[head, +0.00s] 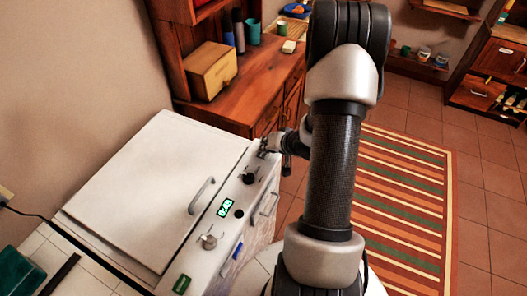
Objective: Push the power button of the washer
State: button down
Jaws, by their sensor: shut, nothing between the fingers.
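The white washer (150,190) stands at lower left with its lid down. Its sloped control panel runs along the right side of the top. On the panel are a lit green display (226,207), a small round black button (239,213), a dark knob (249,178), a silver knob (208,241) and a green-marked patch (182,284). I cannot tell which of these is the power button. My gripper (264,150) is small in view at the far end of the panel, beyond the dark knob. It is shut and empty. Whether it touches the panel cannot be seen.
A wooden counter (262,85) behind the washer holds a wooden box (211,70), a teal cup (253,33) and bottles. My arm covers the middle of the view. A striped rug (400,205) lies on the tiled floor at right. A lid handle (202,194) stands up near the panel.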

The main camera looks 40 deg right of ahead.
jog(key=shift+r+p, duration=0.5)
jog(key=shift+p, duration=0.1)
notch_tip(320, 180, up, 6)
jog(key=p, duration=0.6)
dwell(0.3)
